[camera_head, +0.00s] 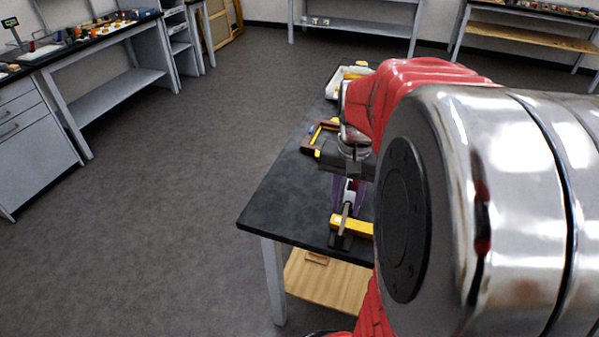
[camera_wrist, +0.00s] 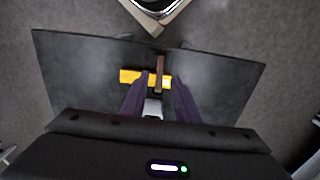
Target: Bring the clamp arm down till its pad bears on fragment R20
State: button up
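A yellow bar (camera_head: 345,225) lies near the front of the dark table, and it also shows in the wrist view (camera_wrist: 130,76). No label can be read, so I cannot tell whether it is fragment R20. A narrow dark clamp part (camera_head: 343,219) crosses it; in the wrist view it is a brown upright strip (camera_wrist: 160,63). The pad and its contact cannot be made out. My gripper (camera_head: 348,200) points down just behind the bar. In the wrist view its purple fingers (camera_wrist: 157,80) stand apart, with a pale grey-white piece (camera_wrist: 152,108) between them; no clear grip on it shows.
The dark table (camera_head: 270,205) has free room at its front left. A brown frame with yellow parts (camera_head: 312,137) lies behind my gripper, and a pale tray (camera_head: 335,80) stands at the far end. My arm hides the table's right side.

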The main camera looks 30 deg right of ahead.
aim_at(344, 216)
jog(key=shift+f, duration=2.7)
grip_shut()
